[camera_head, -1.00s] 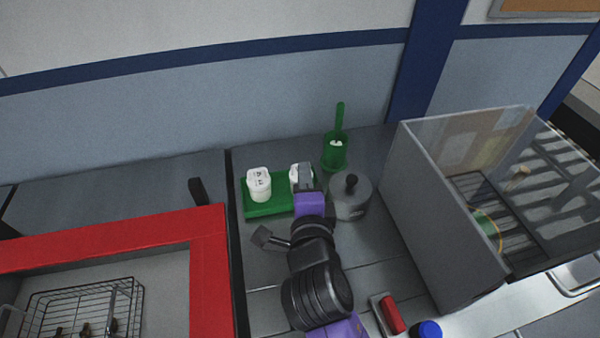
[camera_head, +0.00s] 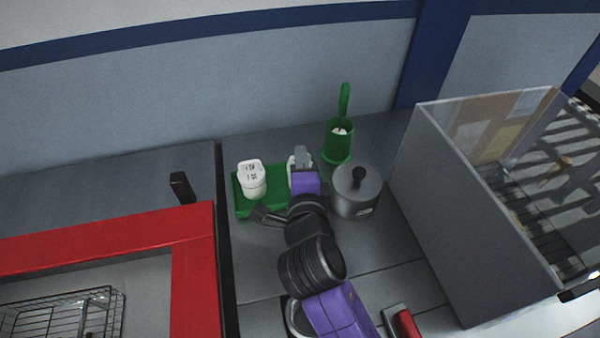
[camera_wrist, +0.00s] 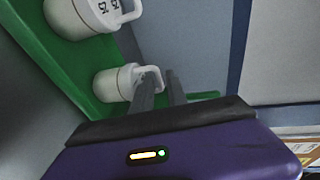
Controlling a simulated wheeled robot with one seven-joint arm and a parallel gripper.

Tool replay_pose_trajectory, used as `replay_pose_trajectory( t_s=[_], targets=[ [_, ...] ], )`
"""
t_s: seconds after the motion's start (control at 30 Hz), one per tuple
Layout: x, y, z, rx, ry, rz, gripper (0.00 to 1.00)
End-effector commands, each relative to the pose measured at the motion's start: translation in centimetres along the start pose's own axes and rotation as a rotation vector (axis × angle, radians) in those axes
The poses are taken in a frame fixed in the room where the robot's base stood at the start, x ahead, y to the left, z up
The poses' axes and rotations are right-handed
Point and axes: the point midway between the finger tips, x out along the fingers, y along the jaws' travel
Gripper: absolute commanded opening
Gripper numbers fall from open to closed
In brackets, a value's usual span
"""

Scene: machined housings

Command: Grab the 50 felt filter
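Two white lidded cups with side handles stand on a green tray (camera_head: 244,208). The left cup (camera_head: 252,180) has dark markings on top, too small to read surely; it also shows at the upper left of the wrist view (camera_wrist: 85,18). The other cup (camera_wrist: 116,83) is partly hidden by my gripper (camera_head: 302,155) in the head view, and no marking on it is readable. In the wrist view my gripper (camera_wrist: 160,88) has its two fingers apart, with this cup's handle at the fingertips. I cannot tell whether they touch it.
A grey lidded pot (camera_head: 357,192) stands close to the right of my gripper. A green holder with an upright handle (camera_head: 338,143) is behind it. A large grey bin (camera_head: 470,215) is at the right, a red frame (camera_head: 195,270) with a wire basket (camera_head: 65,312) at the left.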

Motion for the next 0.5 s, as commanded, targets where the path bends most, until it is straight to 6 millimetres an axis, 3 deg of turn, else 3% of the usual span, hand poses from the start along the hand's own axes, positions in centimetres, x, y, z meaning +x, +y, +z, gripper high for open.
replay_pose_trajectory(
  t_s=[0.33,0.5],
  targets=[
    [4.2,-0.1,0.0,-0.002,0.001,0.0,0.18],
    [5.2,0.1,0.0,-0.001,0.001,0.001,0.18]
  ],
)
